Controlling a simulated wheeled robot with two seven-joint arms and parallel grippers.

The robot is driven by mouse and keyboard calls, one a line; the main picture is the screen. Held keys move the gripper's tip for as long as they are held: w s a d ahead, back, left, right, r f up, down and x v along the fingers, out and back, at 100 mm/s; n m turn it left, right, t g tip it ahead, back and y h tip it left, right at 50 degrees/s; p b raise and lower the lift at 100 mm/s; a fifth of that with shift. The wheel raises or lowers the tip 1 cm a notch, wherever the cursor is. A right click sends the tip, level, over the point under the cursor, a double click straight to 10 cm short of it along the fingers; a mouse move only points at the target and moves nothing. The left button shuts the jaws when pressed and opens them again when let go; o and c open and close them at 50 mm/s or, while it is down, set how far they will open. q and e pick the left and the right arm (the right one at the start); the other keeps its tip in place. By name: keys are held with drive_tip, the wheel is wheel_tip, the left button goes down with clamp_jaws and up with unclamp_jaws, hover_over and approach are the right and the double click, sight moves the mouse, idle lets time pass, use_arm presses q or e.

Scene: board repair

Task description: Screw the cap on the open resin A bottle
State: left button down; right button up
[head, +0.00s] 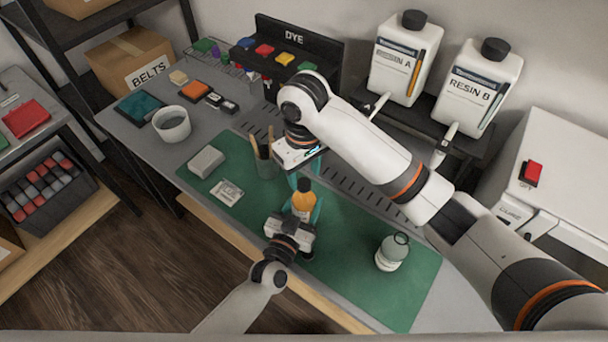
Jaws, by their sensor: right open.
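A small amber bottle (303,202) stands upright near the middle of the green mat, with a dark top (304,185). I cannot tell whether this top is a cap resting on the neck or the neck itself. My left gripper (304,211) reaches in from the front, its teal fingers around the bottle's body, seemingly closed on it. My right gripper (303,180) hangs directly above the bottle, open, with its fingers at the bottle's top. Its wrist hides part of the area behind. No label shows on the amber bottle.
The green mat (345,255) holds a pale bottle (391,253), a grey block (206,161) and a small white card (227,191). A brush cup (267,165) stands close behind the grippers. Large RESIN A (403,62) and RESIN B (474,95) containers stand at the back right.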

drive_tip(key=shift+r, duration=1.15)
drive_tip(key=shift+c, duration=0.5)
drive_tip(key=n, duration=0.3)
drive_tip(key=r+n, duration=0.1)
drive_tip(key=shift+w+a+n, duration=0.1)
drive_tip(key=shift+a+n, duration=0.2)
drive_tip(key=n, duration=0.2)
drive_tip(key=r+n, duration=0.1)
drive_tip(key=n, duration=0.1)
drive_tip(key=shift+a+n, duration=0.15)
drive_tip(key=shift+n, duration=0.15)
drive_tip(key=n, duration=0.3)
drive_tip(key=r+n, duration=0.1)
drive_tip(key=n, duration=0.5)
drive_tip(key=d+n, duration=0.1)
drive_tip(key=n, duration=0.2)
drive_tip(key=shift+r, duration=0.2)
drive_tip(key=shift+f, duration=0.1)
